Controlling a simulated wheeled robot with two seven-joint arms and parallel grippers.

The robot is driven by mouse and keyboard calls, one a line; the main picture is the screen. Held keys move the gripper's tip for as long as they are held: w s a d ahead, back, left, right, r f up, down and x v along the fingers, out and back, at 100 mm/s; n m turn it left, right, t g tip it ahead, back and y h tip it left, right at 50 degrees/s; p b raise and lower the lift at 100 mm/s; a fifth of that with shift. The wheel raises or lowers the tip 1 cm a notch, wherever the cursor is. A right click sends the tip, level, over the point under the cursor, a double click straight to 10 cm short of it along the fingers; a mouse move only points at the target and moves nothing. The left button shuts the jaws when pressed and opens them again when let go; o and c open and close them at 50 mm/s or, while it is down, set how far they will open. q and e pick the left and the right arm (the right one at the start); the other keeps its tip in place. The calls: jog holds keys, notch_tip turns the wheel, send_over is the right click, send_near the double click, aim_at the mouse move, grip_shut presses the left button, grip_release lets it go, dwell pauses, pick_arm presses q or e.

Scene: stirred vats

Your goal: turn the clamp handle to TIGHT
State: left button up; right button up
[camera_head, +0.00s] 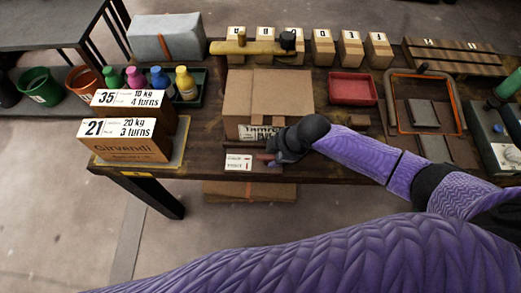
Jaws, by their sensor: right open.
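My right arm reaches in from the right, and its dark right gripper (274,158) is open at the table's front edge, in front of a cardboard box (270,88). A small reddish bar (264,157) shows right beside the fingertips; it may be the clamp handle, but the gripper hides most of this spot. I cannot tell whether the fingers touch it. A white card (238,162) with small print lies just left of it. I cannot read TIGHT or the handle's setting. My left gripper is not in view.
Left stand two labelled boxes (125,148) and several coloured bottles (184,84). Several small lettered boxes (323,48) line the back. Right are a red tray (352,88), an orange-rimmed frame (388,100) and a grey unit (490,130). Another carton (250,191) sits below the table edge.

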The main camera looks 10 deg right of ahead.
aim_at(266, 157)
jog(key=b+x, duration=0.2)
jog(key=x, duration=0.3)
jog(key=shift+f, duration=0.15)
jog(key=shift+w+a+f, duration=0.1)
jog(key=shift+w+f, duration=0.05)
jog(key=shift+f, duration=0.1)
jog(key=shift+c, duration=0.3)
grip_shut()
